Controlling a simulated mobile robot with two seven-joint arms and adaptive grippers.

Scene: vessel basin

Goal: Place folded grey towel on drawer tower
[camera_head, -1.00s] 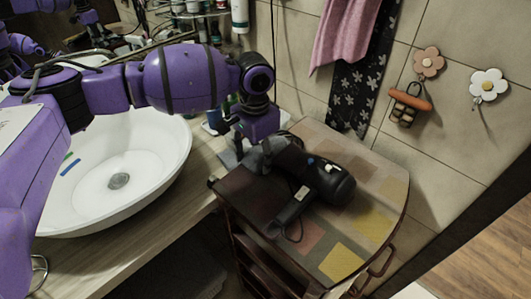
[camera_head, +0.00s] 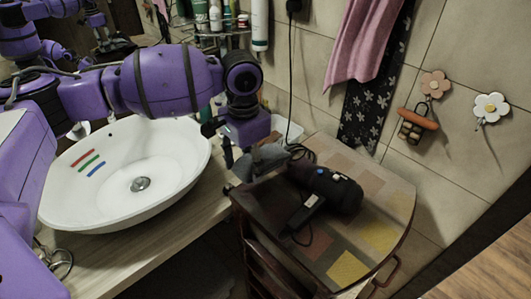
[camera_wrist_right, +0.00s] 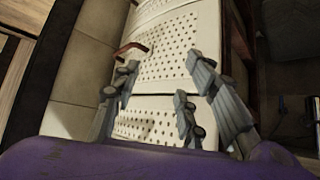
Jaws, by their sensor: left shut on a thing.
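The drawer tower (camera_head: 402,198) is a dark brown unit with a patchwork top, right of the basin. My left gripper (camera_head: 246,158) is over the tower's back left corner, by the counter edge. It is shut on a grey bundle that looks like the folded grey towel (camera_head: 266,157). The towel is partly hidden by the fingers, and I cannot tell if it touches the top. My right gripper (camera_wrist_right: 160,95) shows only in the right wrist view, its fingers spread with nothing between them.
A black hair dryer (camera_head: 332,190) with its cord lies on the tower top, close beside the towel. The white basin (camera_head: 125,200) is to the left. A pink towel (camera_head: 362,40) hangs on the wall behind. A white perforated basket (camera_wrist_right: 165,60) faces my right gripper.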

